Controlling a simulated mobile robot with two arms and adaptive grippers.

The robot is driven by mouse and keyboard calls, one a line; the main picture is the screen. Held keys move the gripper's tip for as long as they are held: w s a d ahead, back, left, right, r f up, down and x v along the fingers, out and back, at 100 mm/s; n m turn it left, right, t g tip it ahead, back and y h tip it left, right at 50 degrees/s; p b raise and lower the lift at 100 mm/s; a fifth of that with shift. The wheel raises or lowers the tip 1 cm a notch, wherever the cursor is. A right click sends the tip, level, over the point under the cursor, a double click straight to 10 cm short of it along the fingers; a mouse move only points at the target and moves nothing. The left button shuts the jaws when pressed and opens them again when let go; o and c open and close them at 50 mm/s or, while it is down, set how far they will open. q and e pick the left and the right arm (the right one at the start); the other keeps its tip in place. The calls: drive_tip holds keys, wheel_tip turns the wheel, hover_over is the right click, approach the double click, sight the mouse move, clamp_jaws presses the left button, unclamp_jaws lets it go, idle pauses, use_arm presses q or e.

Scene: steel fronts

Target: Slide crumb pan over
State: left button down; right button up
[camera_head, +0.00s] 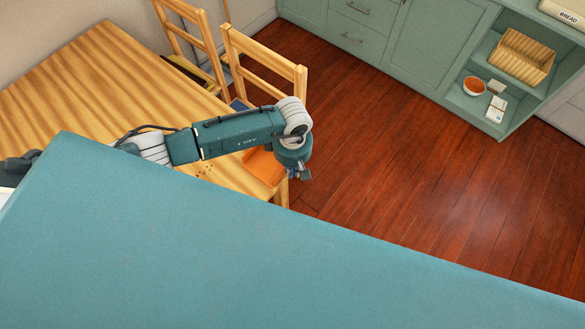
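A flat orange piece, which looks like the crumb pan (262,169), lies at the near right end of the wooden table (90,75), close to the edge. My arm hides part of it. Small dark crumbs (206,171) are scattered on the table to the left of it. My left gripper (303,174) points down just to the right of the orange piece, by the table's end. Its fingers are small and partly hidden by the wrist, so I cannot tell whether they are open or touch the pan. My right gripper is out of view.
Two wooden chairs (268,62) stand along the table's far side. Green cabinets (425,45) line the back, with an open shelf holding a basket (522,58) and an orange bowl (473,86). The dark red wood floor (420,170) right of the table is clear.

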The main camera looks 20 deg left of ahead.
use_arm(q)
drive_tip(key=b, duration=1)
approach(267, 157)
drive_tip(key=a+f, duration=0.2)
drive_tip(key=f, duration=0.1)
drive_tip(key=w+a+f, duration=0.1)
drive_tip(key=a+f, duration=0.2)
drive_tip(key=shift+w+a, duration=0.15)
drive_tip(key=shift+a, duration=0.1)
drive_tip(key=shift+w+a+r, duration=0.1)
drive_tip(key=shift+a, duration=0.15)
drive_tip(key=shift+a+r, duration=0.1)
